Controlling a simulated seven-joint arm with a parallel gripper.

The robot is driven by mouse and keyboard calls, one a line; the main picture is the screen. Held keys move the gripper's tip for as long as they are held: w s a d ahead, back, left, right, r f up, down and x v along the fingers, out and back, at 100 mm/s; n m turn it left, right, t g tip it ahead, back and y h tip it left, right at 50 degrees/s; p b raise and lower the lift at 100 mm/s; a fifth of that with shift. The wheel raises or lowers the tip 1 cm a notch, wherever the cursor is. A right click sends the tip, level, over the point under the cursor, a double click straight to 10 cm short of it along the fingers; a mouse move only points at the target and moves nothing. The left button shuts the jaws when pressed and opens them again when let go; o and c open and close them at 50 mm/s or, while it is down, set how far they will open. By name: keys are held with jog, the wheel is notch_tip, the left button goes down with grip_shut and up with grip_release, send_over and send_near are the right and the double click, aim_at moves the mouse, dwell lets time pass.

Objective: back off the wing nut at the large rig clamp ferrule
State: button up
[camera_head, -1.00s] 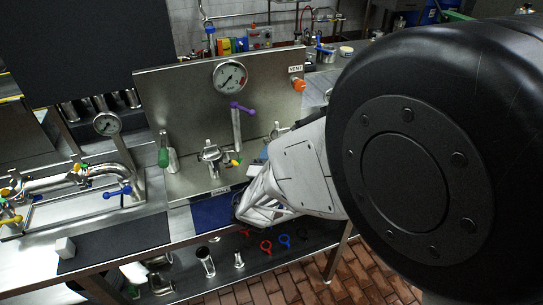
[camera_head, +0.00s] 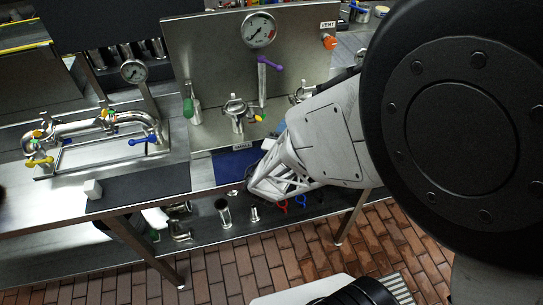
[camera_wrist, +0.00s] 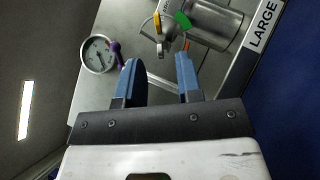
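In the wrist view, a steel pipe end (camera_wrist: 215,25) lies beside a label reading LARGE. A thin clamp ring with a yellow piece (camera_wrist: 157,22), a green handle (camera_wrist: 183,20) and a small orange piece (camera_wrist: 186,44) sits at its end. I cannot tell which piece is the wing nut. My gripper (camera_wrist: 157,60) is open and empty, its two blue fingers pointing toward the clamp and apart from it. In the head view, a steel fitting (camera_head: 237,108) with yellow and green parts stands before the panel; my arm end is right of it, fingers hidden.
A steel panel (camera_head: 210,60) carries a pressure gauge (camera_head: 258,30), a purple-handled lever (camera_head: 263,75) and an orange VENT knob (camera_head: 330,42). A piped rig (camera_head: 90,125) stands at left. A blue mat (camera_head: 232,165) lies at the bench front. Loose fittings lie on the lower shelf (camera_head: 205,225).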

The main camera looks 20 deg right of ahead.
jog(key=s+a, duration=0.7)
jog(key=s, duration=0.1)
jog(key=shift+s+a, duration=0.3)
jog(key=shift+s, duration=0.1)
dwell(0.4)
dwell(0.6)
jog(key=s+d+r+m+g+y, duration=0.1)
jog(key=s+d+r+m+g, duration=0.4)
jog(key=g, duration=0.3)
jog(key=s+d+r+m+g+y, duration=0.1)
jog(key=s+d+r+m+g, duration=0.3)
jog(key=d+g, duration=0.35)
jog(key=s+a+r+m+t+y, duration=0.1)
jog(key=s+a+r+m+y, duration=0.2)
jog(key=r+y, duration=0.7)
jog(key=a+m+y, duration=0.2)
jog(key=a, duration=0.2)
jog(key=shift+s+a+r+m+y, duration=0.25)
jog(key=shift+a+m+y, duration=0.05)
jog(key=shift+a, duration=0.05)
